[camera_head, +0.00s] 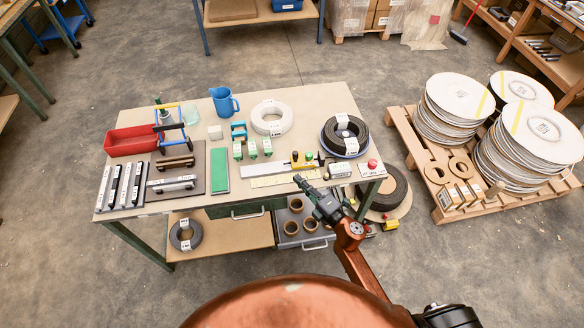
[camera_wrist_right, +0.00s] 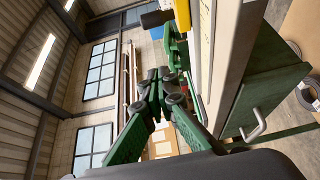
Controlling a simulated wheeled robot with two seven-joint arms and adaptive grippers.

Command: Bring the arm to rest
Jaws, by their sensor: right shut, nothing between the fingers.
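My right gripper (camera_head: 302,182) is at the front edge of the workbench (camera_head: 240,196), right of its middle. Its fingers point up and left in the head view, towards the bench top. The fingers are shut with nothing between them; they also show in the wrist view (camera_wrist_right: 160,86). My right arm (camera_head: 362,268) reaches forward from the lower right. In the head view I cannot tell the gap between the fingertips and the bench edge. My left gripper is not in view.
Near the gripper are a yellow-black tool (camera_head: 303,160), a black coil (camera_head: 345,135) and a red button (camera_head: 372,163). A drawer handle (camera_wrist_right: 258,124) shows in the wrist view. A pallet (camera_head: 425,160) with cable reels stands at right. The floor front left is clear.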

